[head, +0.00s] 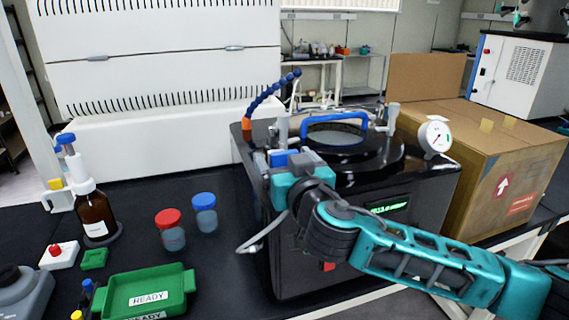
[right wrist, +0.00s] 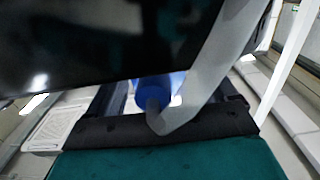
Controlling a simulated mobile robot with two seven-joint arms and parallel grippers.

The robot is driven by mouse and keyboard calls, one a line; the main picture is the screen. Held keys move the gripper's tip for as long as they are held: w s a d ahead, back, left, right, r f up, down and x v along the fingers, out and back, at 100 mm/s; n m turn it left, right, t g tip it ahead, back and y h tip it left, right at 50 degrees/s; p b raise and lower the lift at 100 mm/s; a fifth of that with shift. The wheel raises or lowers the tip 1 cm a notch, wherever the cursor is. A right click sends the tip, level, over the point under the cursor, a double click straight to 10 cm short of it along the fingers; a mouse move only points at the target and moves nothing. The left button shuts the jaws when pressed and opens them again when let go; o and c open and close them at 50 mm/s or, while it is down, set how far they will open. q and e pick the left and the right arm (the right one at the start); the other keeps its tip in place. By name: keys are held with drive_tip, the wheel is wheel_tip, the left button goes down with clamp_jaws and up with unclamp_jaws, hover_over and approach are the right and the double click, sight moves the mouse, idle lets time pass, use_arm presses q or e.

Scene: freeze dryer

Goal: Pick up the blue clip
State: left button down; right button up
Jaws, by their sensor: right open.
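A small blue piece (head: 279,157), which looks like the blue clip, shows at the left front of the black freeze dryer (head: 290,250), right by my right gripper (head: 290,168). In the right wrist view a rounded blue part (right wrist: 152,90) lies between the two dark fingers of my right gripper (right wrist: 170,98). A pale grey strip or tube crosses in front of it. The fingers stand apart and are open around it; whether either touches it cannot be told. The gripper hides part of the clip in the head view. My left gripper is not in view.
A blue handle (head: 335,119) sits on the dryer's round lid, with a gauge (head: 435,137) beside it. A blue segmented hose (head: 270,93) rises behind. A cardboard box (head: 500,150) stands right. Red-capped (head: 170,232) and blue-capped (head: 205,215) jars and a green tray (head: 180,275) are left.

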drive_tip(key=shift+w, duration=0.2)
drive_tip(key=shift+c, duration=0.4)
drive_tip(key=c, duration=0.9)
drive_tip(key=shift+r, duration=0.1)
drive_tip(key=shift+c, duration=0.2)
